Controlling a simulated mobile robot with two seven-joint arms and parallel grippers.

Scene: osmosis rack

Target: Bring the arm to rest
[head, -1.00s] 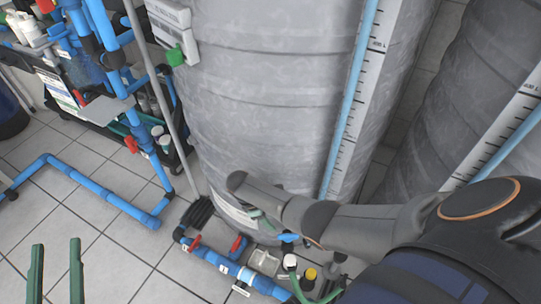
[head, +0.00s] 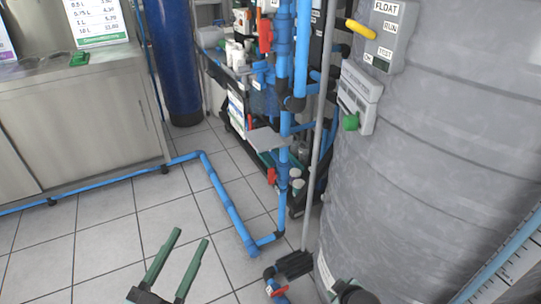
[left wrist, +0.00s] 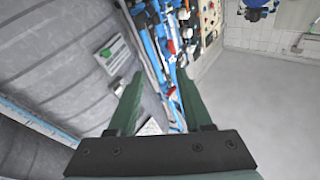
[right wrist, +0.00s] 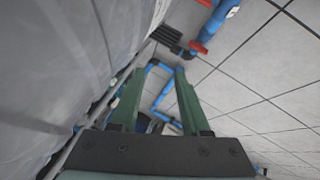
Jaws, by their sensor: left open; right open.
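My left gripper (head: 191,236) is at the bottom of the head view, with its two green fingers apart above the tiled floor. In the left wrist view its fingers (left wrist: 160,77) are spread with nothing between them. My right gripper (right wrist: 158,74) shows in the right wrist view with its green fingers apart and empty, beside the grey tank (right wrist: 60,60) and above the floor. In the head view only a small dark part at the bottom edge, right of centre, may belong to my right arm.
The large grey tank (head: 420,160) fills the right side. Blue pipes (head: 225,195) run along the floor, with a red valve (head: 275,288) near the bottom. A pipe rack (head: 285,100) stands at centre, a metal cabinet (head: 85,125) at left. The tiled floor (head: 105,245) is open at lower left.

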